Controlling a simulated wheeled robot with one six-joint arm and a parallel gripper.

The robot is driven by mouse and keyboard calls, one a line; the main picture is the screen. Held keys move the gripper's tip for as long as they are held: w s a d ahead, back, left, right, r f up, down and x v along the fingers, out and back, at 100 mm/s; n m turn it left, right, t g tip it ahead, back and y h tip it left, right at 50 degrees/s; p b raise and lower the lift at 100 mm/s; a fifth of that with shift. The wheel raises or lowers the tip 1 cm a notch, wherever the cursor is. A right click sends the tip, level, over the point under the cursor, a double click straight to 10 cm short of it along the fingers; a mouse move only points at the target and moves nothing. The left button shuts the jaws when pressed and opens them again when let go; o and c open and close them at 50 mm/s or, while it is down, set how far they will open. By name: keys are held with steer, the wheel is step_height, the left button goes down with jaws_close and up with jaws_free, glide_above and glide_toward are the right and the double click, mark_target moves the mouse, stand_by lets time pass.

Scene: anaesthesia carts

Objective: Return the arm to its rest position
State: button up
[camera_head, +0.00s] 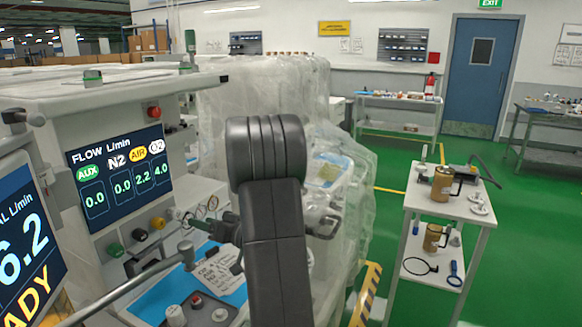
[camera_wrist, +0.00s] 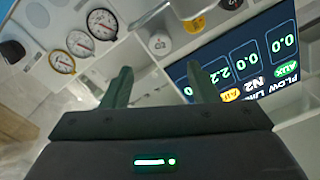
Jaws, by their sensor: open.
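My arm (camera_head: 268,190) rises through the middle of the head view, its dark upper link bent at the top in front of the anaesthesia cart (camera_head: 120,95). My gripper shows in the wrist view (camera_wrist: 161,84), its two fingers well apart with nothing between them. In the head view it is mostly hidden behind the arm. In the wrist view, the cart's flow display (camera_wrist: 240,62) appears upside down beyond the right finger. Pressure gauges (camera_wrist: 82,42) are at upper left. I cannot tell the exact gap between the fingertips and the panel.
The flow display (camera_head: 118,170) and knobs (camera_head: 140,235) face me at left. A plastic-wrapped cart (camera_head: 265,100) stands behind the arm. A white side table (camera_head: 420,203) with metal jugs is at right. Green floor (camera_head: 520,220) is open beyond it.

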mark_target(178, 214)
steer(key=p+x, duration=0.1)
steer(key=x, duration=0.8)
steer(key=shift+a, duration=0.2)
steer(key=shift+w+a, duration=0.2)
steer(key=shift+a, duration=0.1)
steer(key=shift+d, duration=0.1)
